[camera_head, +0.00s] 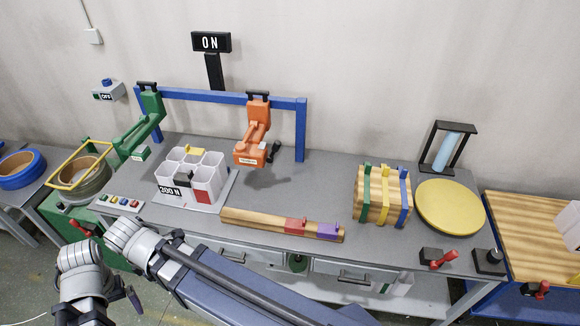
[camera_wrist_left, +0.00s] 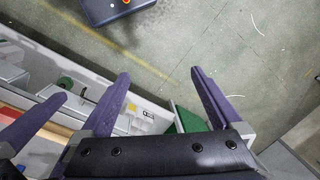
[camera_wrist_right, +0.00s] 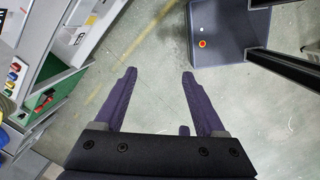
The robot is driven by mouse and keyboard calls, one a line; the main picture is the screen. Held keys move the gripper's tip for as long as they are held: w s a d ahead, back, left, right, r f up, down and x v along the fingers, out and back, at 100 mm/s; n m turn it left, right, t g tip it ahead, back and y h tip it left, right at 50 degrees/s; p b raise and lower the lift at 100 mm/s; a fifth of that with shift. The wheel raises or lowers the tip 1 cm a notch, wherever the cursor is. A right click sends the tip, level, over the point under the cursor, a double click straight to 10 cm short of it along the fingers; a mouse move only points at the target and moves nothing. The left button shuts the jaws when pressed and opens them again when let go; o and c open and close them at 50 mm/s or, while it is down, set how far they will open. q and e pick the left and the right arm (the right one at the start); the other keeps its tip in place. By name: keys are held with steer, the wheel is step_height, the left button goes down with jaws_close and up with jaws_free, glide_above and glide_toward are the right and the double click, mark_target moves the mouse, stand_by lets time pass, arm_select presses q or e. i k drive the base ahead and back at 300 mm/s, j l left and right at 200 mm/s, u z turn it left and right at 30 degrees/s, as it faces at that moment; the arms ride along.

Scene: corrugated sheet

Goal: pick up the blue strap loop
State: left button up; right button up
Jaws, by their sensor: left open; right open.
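The blue strap loop (camera_head: 405,198) stands upright around the right part of a striped wooden block (camera_head: 371,212) on the bench, right of centre in the head view. A yellow strap (camera_head: 388,195) and a green strap (camera_head: 367,193) stand beside it to the left, each with a hook on top. My left gripper (camera_wrist_left: 160,74) is open and empty, with purple fingers over the floor and bench front. My right gripper (camera_wrist_right: 158,73) is open and empty above the floor. Both arms are at the lower left of the head view, far from the strap. Neither wrist view shows the blue strap.
A yellow round plate (camera_head: 450,207) lies right of the block, with a black frame (camera_head: 437,150) behind. A red-handled lever (camera_head: 440,259) stands in front. A wooden rail (camera_head: 268,222) and white cup rack (camera_head: 205,175) lie left. A blue ring (camera_head: 20,168) sits far left.

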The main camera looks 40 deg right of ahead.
mark_target(404, 173)
steer(key=z, duration=2.45)
